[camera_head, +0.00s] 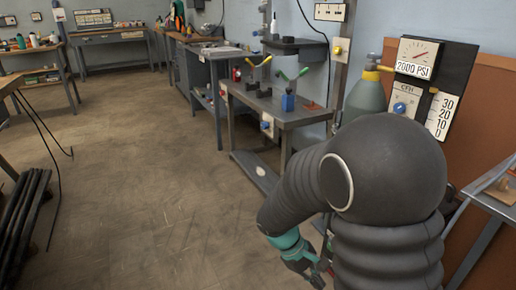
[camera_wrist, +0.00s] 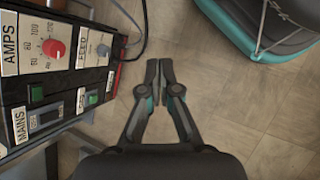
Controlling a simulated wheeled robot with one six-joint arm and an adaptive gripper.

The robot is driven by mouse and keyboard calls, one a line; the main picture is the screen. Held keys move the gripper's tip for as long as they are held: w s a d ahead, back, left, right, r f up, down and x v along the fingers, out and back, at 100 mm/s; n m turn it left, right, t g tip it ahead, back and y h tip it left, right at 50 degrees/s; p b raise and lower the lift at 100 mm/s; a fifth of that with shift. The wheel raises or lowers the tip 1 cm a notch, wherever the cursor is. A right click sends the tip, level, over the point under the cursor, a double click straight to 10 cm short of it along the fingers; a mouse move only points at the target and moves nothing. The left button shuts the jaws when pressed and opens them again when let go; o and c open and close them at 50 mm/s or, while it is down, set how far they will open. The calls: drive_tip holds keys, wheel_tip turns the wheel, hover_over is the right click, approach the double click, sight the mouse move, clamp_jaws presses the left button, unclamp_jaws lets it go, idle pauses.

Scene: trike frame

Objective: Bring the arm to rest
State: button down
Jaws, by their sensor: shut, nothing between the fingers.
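My gripper (camera_wrist: 158,75) is shut and empty in the wrist view, its two fingertips together over bare floor. In the head view my dark arm is folded at the lower right, and my gripper (camera_head: 312,272) shows low beside it, partly hidden by the arm. A black control box (camera_wrist: 60,75) with AMPS and MAINS labels stands to the left of the fingers, apart from them.
A teal and dark rounded body (camera_wrist: 262,28) is at the upper right of the wrist view. A grey workbench (camera_head: 290,115), a gas cylinder (camera_head: 366,98) and a gauge panel (camera_head: 418,62) stand near my arm. Dark bars (camera_head: 20,225) lie at left. The middle floor is clear.

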drive_tip(key=s+r+m+t+y+p, duration=0.1)
drive_tip(key=s+r+m+t+y, duration=0.2)
drive_tip(key=s+r, duration=0.3)
drive_tip(key=s+r+m+t+y+p, duration=0.1)
drive_tip(key=s+r+m+t+y, duration=0.2)
drive_tip(key=r, duration=1.3)
drive_tip(key=shift+s+d+m+t, duration=0.4)
drive_tip(key=shift+s+m+t, duration=0.5)
drive_tip(key=shift+s+m, duration=0.4)
drive_tip(key=shift+r, duration=0.1)
